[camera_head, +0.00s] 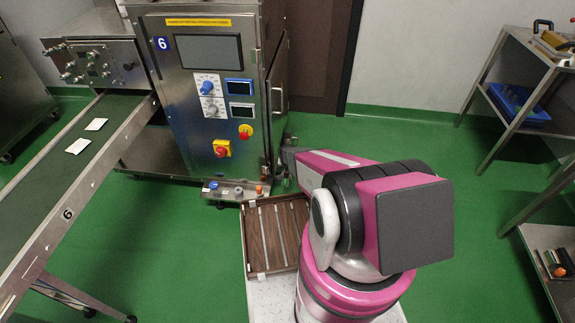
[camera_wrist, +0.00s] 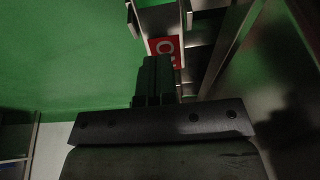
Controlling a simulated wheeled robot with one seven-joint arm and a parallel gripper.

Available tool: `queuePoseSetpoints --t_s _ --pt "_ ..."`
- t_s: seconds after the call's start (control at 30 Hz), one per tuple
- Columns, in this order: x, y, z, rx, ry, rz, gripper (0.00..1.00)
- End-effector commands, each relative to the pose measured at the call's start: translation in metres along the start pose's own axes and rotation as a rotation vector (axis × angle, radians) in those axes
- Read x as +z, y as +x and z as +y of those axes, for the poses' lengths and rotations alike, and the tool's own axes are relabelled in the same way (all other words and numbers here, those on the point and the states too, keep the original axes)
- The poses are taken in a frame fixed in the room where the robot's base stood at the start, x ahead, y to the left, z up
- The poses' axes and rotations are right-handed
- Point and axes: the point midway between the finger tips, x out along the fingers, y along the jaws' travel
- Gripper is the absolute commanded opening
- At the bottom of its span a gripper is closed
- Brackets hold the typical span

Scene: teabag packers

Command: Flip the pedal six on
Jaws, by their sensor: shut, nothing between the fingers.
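The machine marked 6 (camera_head: 210,110) stands at the back left. A low metal ledge (camera_head: 228,198) sticks out at its foot and carries small blue, grey and orange parts. I cannot make out a pedal for certain. My gripper (camera_wrist: 157,68) is shut and empty, with its fingertips close to a red plate (camera_wrist: 163,45) bearing a white mark, partly hidden by the fingers. I cannot tell whether they touch. In the head view my arm reaches left to the machine's lower right corner, where the gripper shows only as a small dark shape.
A conveyor (camera_head: 70,190) with two white packets runs at the left. A brown slatted tray (camera_head: 272,232) lies in front of the ledge. A shelf rack (camera_head: 515,110) stands at the right. Green floor between my arm and the rack is free.

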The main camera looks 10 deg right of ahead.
Motion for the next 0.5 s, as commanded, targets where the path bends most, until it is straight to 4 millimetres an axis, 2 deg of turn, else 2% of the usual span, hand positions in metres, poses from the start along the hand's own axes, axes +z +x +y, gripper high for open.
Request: queuePoseSetpoints --t_s 0.13,0.5 --pt "-0.0007 0.0104 -0.0002 0.000 0.000 0.001 0.00" --pt "-0.0005 0.0105 0.0001 0.000 0.000 -0.002 0.00"
